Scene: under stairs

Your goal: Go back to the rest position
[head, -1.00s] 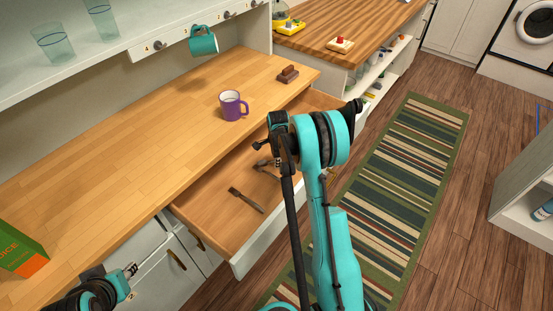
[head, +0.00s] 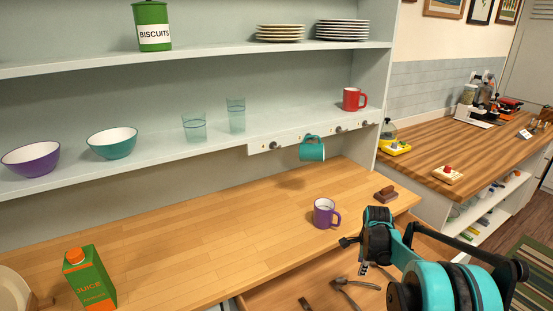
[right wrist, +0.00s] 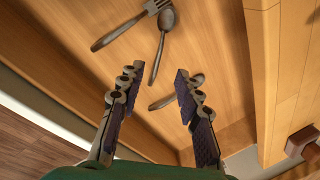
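My right gripper (head: 356,256) hangs over the open drawer (head: 285,289) below the wooden counter. In the right wrist view its two fingers (right wrist: 153,77) are spread apart with nothing between them. Beneath them lie a fork (right wrist: 130,25), a spoon (right wrist: 161,45) and another utensil (right wrist: 176,91) on the drawer floor. In the head view a spoon (head: 354,284) shows in the drawer, beside my right arm. My left gripper is out of view.
A purple mug (head: 323,213) and a brown block (head: 385,194) stand on the counter (head: 200,245) near the drawer. A teal mug (head: 312,149) hangs from a hook under the shelf (head: 225,151). A juice carton (head: 90,279) stands at left.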

